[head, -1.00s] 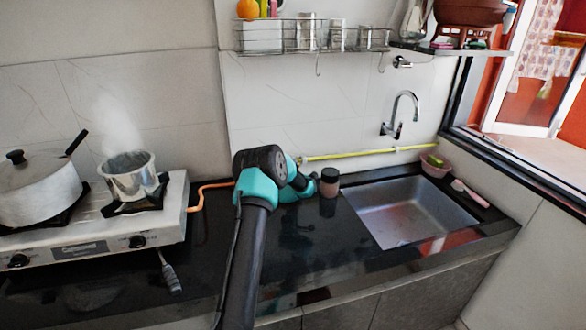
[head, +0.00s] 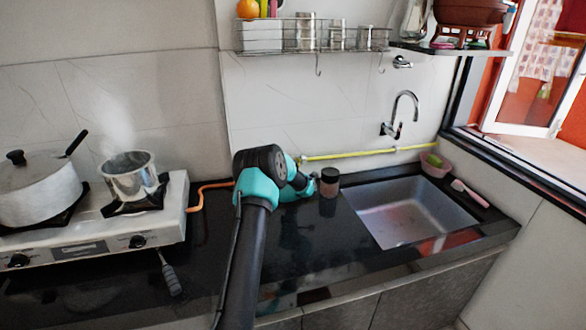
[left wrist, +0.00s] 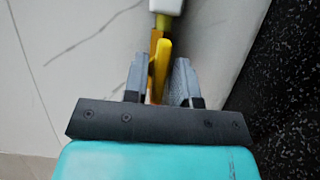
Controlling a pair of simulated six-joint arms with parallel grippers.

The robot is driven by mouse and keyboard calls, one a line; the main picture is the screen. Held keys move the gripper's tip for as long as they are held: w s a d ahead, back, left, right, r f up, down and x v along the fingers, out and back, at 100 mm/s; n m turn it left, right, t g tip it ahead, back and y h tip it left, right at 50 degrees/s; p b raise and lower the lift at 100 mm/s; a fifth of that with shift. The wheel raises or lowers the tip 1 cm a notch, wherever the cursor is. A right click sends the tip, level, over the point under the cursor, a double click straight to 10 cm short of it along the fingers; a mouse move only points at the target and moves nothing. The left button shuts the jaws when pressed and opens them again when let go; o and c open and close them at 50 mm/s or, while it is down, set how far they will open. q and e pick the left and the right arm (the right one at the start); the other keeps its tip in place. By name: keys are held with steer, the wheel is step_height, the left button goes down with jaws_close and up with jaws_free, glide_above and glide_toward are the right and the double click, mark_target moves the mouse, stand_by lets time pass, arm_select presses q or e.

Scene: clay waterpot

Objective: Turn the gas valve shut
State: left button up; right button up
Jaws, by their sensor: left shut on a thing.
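The gas valve's yellow lever (left wrist: 161,62) shows in the left wrist view, close to the pale wall. My left gripper (left wrist: 160,75) has one finger on each side of the lever and is shut on it. The yellow pipe (head: 370,154) runs along the wall in the head view, and an orange hose (head: 196,197) runs toward the stove. In the head view my left arm hides the valve and most of the gripper. My right gripper is not in view.
A dark-lidded jar (head: 329,183) stands just right of my left wrist. The sink (head: 412,212) lies further right. A white gas stove (head: 172,212) at left carries a lidded pot (head: 38,190) and a small pot (head: 132,182) with faint steam.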

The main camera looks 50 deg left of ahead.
arm_select(q)
steer(key=shift+m, duration=0.3)
steer(key=m+g, duration=0.1)
steer(key=m, duration=0.2)
steer(key=shift+r+h, duration=0.1)
steer(key=shift+h, duration=0.2)
steer(key=m+g, duration=0.2)
steer(key=m, duration=0.1)
steer(key=shift+w, duration=0.1)
steer(key=m+g, duration=0.2)
steer(key=m, duration=0.2)
steer(key=shift+d, duration=0.1)
steer(key=shift+w+r+m+g+y, duration=0.1)
steer(key=shift+m+g+y, duration=0.5)
steer(key=shift+m+g, duration=0.55)
steer(key=shift+m, duration=0.25)
steer(key=o, duration=0.7)
